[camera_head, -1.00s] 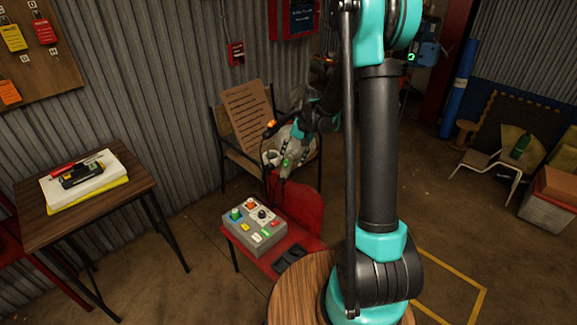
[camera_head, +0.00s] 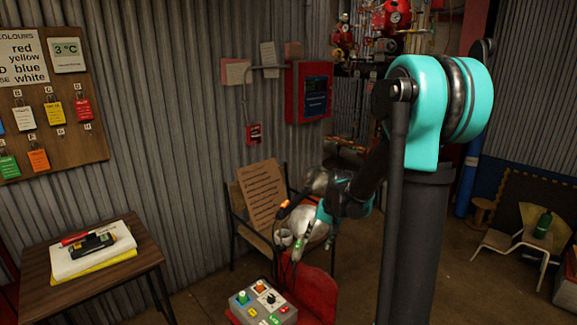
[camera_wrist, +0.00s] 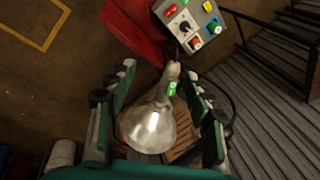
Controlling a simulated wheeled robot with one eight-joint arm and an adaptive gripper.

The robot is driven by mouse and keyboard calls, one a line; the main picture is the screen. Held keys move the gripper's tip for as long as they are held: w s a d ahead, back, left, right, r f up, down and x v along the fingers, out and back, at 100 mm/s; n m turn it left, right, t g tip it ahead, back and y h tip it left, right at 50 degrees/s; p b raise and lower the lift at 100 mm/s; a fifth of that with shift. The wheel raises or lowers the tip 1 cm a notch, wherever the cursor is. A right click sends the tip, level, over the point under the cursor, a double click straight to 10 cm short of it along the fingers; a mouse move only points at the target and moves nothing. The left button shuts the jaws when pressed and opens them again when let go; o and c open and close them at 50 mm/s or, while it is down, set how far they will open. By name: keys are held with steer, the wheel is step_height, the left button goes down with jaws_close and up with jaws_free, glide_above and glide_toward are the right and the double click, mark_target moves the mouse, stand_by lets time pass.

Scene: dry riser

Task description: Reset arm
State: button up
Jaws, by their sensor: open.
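My gripper (camera_head: 293,240) hangs in front of the chair in the head view, above and beyond the button box. In the wrist view my gripper (camera_wrist: 157,72) is open, with its two green and black fingers apart. A silvery, cone-like object (camera_wrist: 148,128) with a green label shows between the fingers in that view. I cannot tell whether it touches them. In the head view, silvery rounded shapes (camera_head: 316,182) show beside my wrist, partly hidden by it. My arm rises at the right of the head view, bent at its teal elbow.
A grey button box (camera_head: 262,310) rests on a red stand (camera_head: 318,290) below my gripper; the box also shows in the wrist view (camera_wrist: 190,22). A chair (camera_head: 238,222) holds a brown board (camera_head: 262,193). A wooden table (camera_head: 140,268) stands left.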

steer(key=s+d+n+t+h, duration=0.1)
steer(key=s+d, duration=0.2)
steer(key=s, duration=0.7)
steer(key=s+d+f+n+t+h, duration=0.1)
steer(key=s+d, duration=0.3)
steer(key=s, duration=0.7)
steer(key=shift+d+f+h, duration=0.25)
steer(key=shift+d+h, duration=0.05)
steer(key=shift+w, duration=0.15)
stand_by(1.2)
